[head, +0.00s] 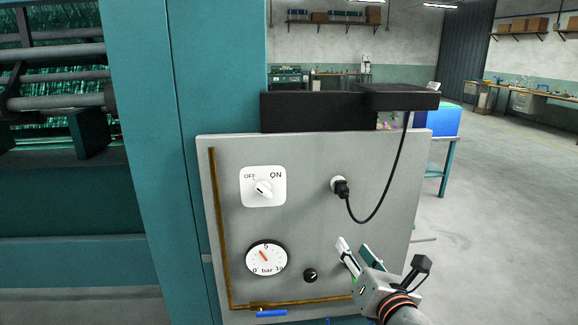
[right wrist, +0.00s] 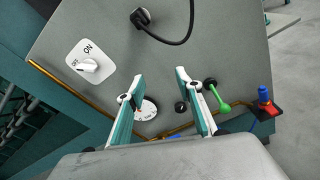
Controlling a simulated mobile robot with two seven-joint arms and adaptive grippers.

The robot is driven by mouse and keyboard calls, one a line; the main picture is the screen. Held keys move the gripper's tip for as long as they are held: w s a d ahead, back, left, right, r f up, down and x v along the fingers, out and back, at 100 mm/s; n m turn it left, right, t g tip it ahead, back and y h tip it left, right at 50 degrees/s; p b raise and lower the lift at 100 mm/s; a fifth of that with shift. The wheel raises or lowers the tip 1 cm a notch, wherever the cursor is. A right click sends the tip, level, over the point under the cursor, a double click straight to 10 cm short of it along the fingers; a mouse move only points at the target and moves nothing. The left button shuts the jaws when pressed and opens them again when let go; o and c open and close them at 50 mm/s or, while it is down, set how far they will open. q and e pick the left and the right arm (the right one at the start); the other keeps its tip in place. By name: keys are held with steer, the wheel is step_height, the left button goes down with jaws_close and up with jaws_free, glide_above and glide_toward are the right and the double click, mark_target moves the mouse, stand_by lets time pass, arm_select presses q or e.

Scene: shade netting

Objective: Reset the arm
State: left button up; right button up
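My right gripper (head: 355,248) is open and empty in front of the lower right of a grey control panel (head: 300,225). In the right wrist view its two fingers (right wrist: 159,78) stand well apart with only the panel face behind them. A white OFF/ON rotary switch (head: 263,188) sits at the panel's upper left. A round bar gauge (head: 267,258) with a red needle is below it, beside a small black knob (head: 310,275). A black plug (head: 341,189) with a cable sits in a socket at the upper right. My left gripper is not in view.
A brass pipe (head: 220,225) runs down the panel's left and along its bottom, with a blue handle (head: 271,313). The wrist view shows a green lever (right wrist: 222,104) and a red-and-blue part (right wrist: 264,97). A teal machine frame (head: 165,150) stands left. Floor at right is open.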

steer(key=s+f+m+g, duration=0.2)
steer(key=s+f+m, duration=0.3)
steer(key=f, duration=0.5)
steer(key=s+f+m+g+y, duration=0.1)
steer(key=s+f+m, duration=0.3)
steer(key=f+m, duration=0.5)
steer(key=s+f+m+g, duration=0.2)
steer(key=s+f+m, duration=0.25)
steer(key=f, duration=0.55)
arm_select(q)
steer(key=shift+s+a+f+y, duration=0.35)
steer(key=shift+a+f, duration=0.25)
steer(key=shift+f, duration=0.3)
arm_select(e)
steer(key=s+d+f+m+g, duration=0.1)
steer(key=s+d+f+m, duration=0.1)
steer(key=s+f+m, duration=0.7)
steer(key=shift+s+f, duration=0.3)
steer(key=shift+s, duration=0.4)
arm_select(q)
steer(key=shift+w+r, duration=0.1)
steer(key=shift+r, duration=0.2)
arm_select(e)
steer(key=shift+m, duration=0.25)
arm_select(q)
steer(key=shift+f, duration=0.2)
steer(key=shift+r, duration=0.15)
